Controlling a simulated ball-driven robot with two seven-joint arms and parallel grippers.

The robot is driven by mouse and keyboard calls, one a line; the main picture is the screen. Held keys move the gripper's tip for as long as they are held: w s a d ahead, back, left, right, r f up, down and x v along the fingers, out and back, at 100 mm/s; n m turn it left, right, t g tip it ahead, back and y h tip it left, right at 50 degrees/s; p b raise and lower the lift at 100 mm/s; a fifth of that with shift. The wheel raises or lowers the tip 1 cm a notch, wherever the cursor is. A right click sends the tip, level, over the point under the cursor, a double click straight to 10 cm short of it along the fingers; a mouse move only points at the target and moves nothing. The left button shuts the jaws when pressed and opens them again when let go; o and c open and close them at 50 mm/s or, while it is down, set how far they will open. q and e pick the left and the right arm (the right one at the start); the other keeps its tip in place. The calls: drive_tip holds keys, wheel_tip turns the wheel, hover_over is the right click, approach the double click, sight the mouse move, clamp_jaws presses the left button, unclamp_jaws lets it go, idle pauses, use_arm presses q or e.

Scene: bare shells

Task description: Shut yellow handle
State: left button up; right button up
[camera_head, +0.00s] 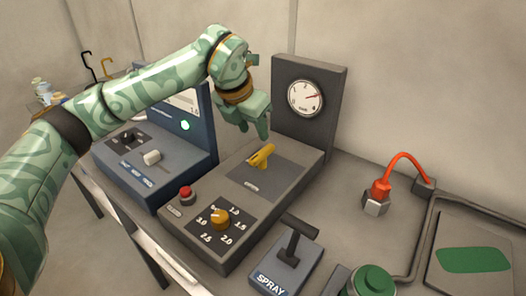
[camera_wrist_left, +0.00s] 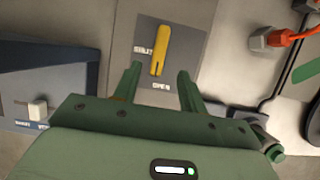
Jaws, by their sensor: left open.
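The yellow handle (camera_head: 262,156) is a short lever on a dark plate (camera_head: 258,181) on top of the grey console, in front of its gauge panel. In the left wrist view the yellow handle (camera_wrist_left: 160,50) lies between the marks "SHUT" and "OPEN", its lower end near "OPEN". My left gripper (camera_head: 256,134) hangs just above and behind the handle in the head view. Its two fingers are apart and empty in the left wrist view (camera_wrist_left: 154,78), with the handle beyond the fingertips. I cannot tell whether they touch it. My right gripper is not in view.
The grey console also carries a gauge (camera_head: 305,97), a red button (camera_head: 186,194) and an orange dial (camera_head: 220,218). A blue console (camera_head: 165,165) stands left. A "SPRAY" lever (camera_head: 290,243) is in front, and a red hose connector (camera_head: 380,190) is right.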

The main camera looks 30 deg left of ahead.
sight(262, 151)
use_arm(q)
drive_tip(key=b+x, duration=0.2)
drive_tip(key=x, duration=0.6)
drive_tip(key=shift+f, duration=0.15)
clamp_jaws()
